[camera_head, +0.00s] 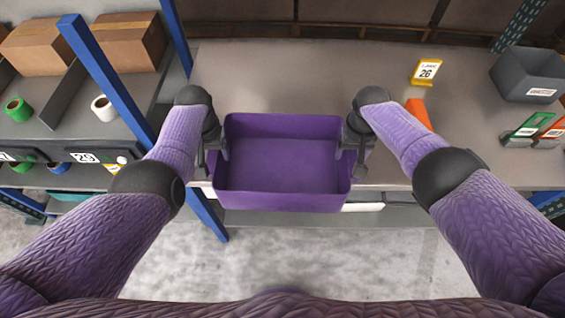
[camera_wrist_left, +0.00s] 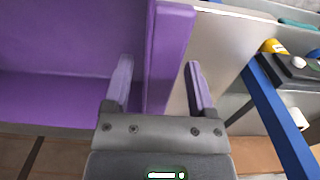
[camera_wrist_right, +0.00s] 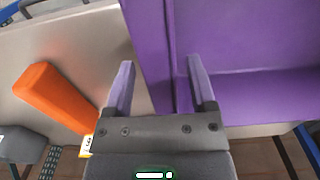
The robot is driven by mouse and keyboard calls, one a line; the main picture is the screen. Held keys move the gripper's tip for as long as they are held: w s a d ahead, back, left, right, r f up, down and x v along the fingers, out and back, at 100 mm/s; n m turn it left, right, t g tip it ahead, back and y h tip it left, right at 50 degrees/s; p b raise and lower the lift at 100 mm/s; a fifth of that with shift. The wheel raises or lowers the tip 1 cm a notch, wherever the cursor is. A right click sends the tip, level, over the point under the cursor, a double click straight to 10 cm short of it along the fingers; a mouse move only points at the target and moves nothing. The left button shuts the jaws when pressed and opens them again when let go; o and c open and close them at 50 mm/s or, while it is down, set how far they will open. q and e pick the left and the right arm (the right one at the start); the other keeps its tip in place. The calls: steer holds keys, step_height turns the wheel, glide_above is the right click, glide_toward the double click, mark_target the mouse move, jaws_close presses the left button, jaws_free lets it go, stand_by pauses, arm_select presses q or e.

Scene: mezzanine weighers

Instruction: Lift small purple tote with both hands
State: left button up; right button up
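The small purple tote (camera_head: 282,202) is empty and upright at the front of the grey shelf, in the middle of the head view. Its front part covers the shelf's front edge. My left gripper (camera_head: 222,152) is at the tote's left wall. In the left wrist view that wall (camera_wrist_left: 168,55) stands between the open fingers (camera_wrist_left: 160,88), with gaps visible. My right gripper (camera_head: 348,152) is at the right wall. In the right wrist view the wall (camera_wrist_right: 152,50) passes between the open fingers (camera_wrist_right: 160,88). Whether the tote touches the shelf is hidden.
A blue post (camera_head: 107,82) rises at left. The shelf behind the tote is clear.

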arm_select(q)
jaws_close()
arm_select(e)
jaws_close()
arm_select(q)
steer(key=shift+r, duration=0.1)
arm_select(e)
steer(key=shift+r, duration=0.1)
